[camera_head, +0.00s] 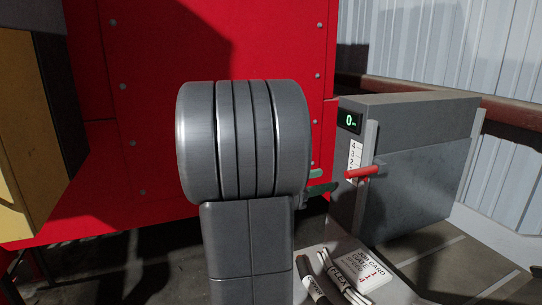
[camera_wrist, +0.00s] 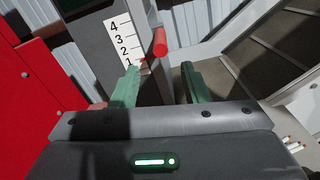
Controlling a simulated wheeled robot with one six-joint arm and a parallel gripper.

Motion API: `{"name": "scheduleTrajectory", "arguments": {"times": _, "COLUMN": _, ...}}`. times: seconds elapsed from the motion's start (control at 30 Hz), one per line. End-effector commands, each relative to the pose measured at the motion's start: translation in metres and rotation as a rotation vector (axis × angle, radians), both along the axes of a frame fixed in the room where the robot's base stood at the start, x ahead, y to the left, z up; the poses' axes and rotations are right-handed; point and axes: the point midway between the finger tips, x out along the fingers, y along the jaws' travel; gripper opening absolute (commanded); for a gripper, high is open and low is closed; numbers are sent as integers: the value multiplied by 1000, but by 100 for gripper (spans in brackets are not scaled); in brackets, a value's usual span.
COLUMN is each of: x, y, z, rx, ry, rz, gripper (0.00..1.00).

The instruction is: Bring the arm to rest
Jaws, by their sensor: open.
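My gripper shows in the wrist view (camera_wrist: 160,82) with its two green fingers apart and nothing between them. In the head view only a bit of its green fingers shows (camera_head: 318,188), behind my dark grey arm joint. Beyond the fingertips is a red handle (camera_wrist: 160,42), apart from them, beside a white scale marked 1 to 4 (camera_wrist: 122,40). In the head view the red handle (camera_head: 364,172) sticks out of a grey machine (camera_head: 425,150), low on its scale. My arm is raised in front of the camera and hides much of the middle.
A small display (camera_head: 349,121) on the machine reads 0. A white job card (camera_head: 366,270) and dark and white cable pieces (camera_head: 335,278) lie on a pale surface at the lower right. A red riveted panel (camera_head: 140,80) stands behind my arm; a yellow-and-black block (camera_head: 30,130) is at left.

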Motion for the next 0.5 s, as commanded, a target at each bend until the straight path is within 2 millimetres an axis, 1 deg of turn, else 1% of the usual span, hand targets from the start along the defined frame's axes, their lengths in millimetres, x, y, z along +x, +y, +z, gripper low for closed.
{"name": "scheduleTrajectory", "arguments": {"times": 0.03, "x": 2, "y": -7, "z": 1, "rx": -1, "ry": 1, "rz": -4, "gripper": 41}}
{"name": "scheduleTrajectory", "arguments": {"times": 0.5, "x": 24, "y": -72, "z": 1, "rx": -1, "ry": 2, "rz": -4, "gripper": 41}}
